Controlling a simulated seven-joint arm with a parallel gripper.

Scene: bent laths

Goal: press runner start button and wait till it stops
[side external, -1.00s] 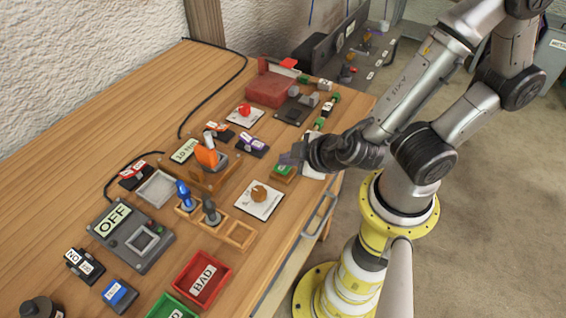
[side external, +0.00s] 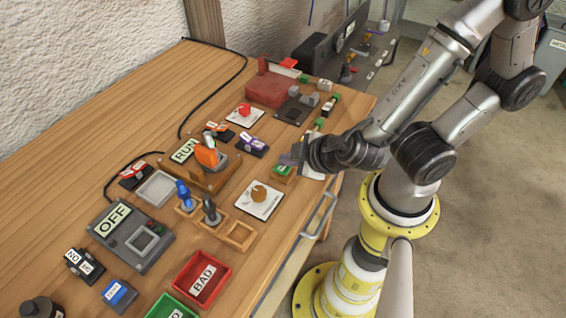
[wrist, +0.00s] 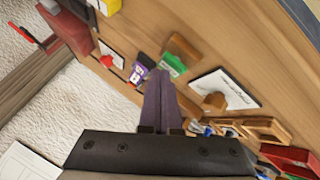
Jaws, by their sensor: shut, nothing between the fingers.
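The runner (side external: 207,181) is a wooden block with an orange part on top, at mid-table in the side view. Its display (side external: 184,150) reads RUN. A small green-topped button block (side external: 282,170) with a white label sits near the table's front edge; its green face (wrist: 173,66) also shows in the wrist view. A purple and black button block (side external: 252,145) with white labels stands to its left; it is beside the fingertips in the wrist view (wrist: 143,64). My gripper (side external: 288,159) is shut and empty, its tips close to the green block. I cannot tell whether they touch it.
A white dial plate (side external: 266,207) with an orange-brown knob lies in front of the green block. A grey box with an OFF display (side external: 112,218), a red BAD tray (side external: 217,268) and a red machine (side external: 269,90) stand around. The table's left rear is clear.

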